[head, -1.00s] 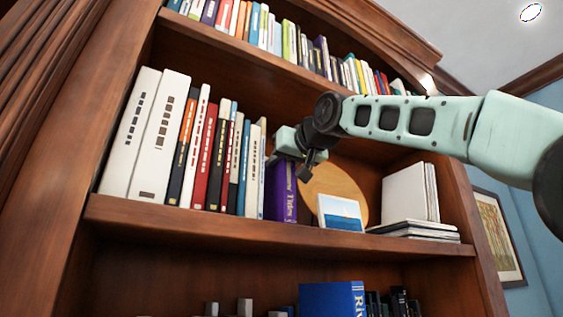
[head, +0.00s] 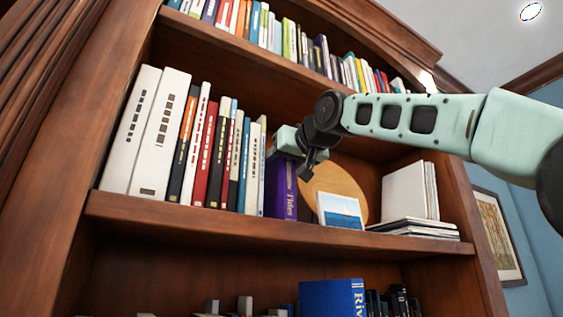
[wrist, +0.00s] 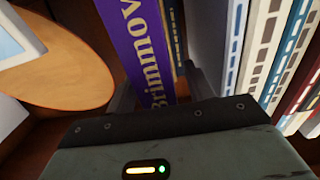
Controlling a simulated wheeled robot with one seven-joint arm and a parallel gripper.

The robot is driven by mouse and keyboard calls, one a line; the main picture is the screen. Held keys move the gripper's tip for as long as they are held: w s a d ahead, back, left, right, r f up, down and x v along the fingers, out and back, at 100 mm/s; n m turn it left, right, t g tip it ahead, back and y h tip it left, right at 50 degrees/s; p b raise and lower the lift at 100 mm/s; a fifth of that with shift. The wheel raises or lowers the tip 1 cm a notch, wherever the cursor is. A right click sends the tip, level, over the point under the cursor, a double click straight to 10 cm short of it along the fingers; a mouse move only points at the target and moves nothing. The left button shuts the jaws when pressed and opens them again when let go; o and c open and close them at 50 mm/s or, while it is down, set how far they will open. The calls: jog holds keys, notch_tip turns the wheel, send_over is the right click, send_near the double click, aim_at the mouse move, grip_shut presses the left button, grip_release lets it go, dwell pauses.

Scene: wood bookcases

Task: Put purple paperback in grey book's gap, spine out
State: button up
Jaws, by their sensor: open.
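The purple paperback (head: 283,192) stands upright at the right end of the book row on the middle shelf, spine facing out. In the wrist view its purple spine (wrist: 138,45) shows large gold lettering. My gripper (wrist: 160,92) is open, with one finger on each side of the lower part of the spine as the wrist view shows it. I cannot tell whether the fingers touch it. In the head view my gripper (head: 295,150) is at the top of the book and hides part of it. I cannot tell which book is the grey one, and no gap shows clearly.
Several upright books (head: 195,150) fill the shelf to the left. A round wooden board (head: 335,185) leans behind a small seascape picture (head: 340,212) close on the right. White books (head: 408,192) stand on a flat stack (head: 415,232) farther right.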

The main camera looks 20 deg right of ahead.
jog(key=s+d+b, duration=0.3)
jog(key=s+b, duration=0.3)
jog(key=s, duration=1.1)
jog(key=shift+d, duration=0.2)
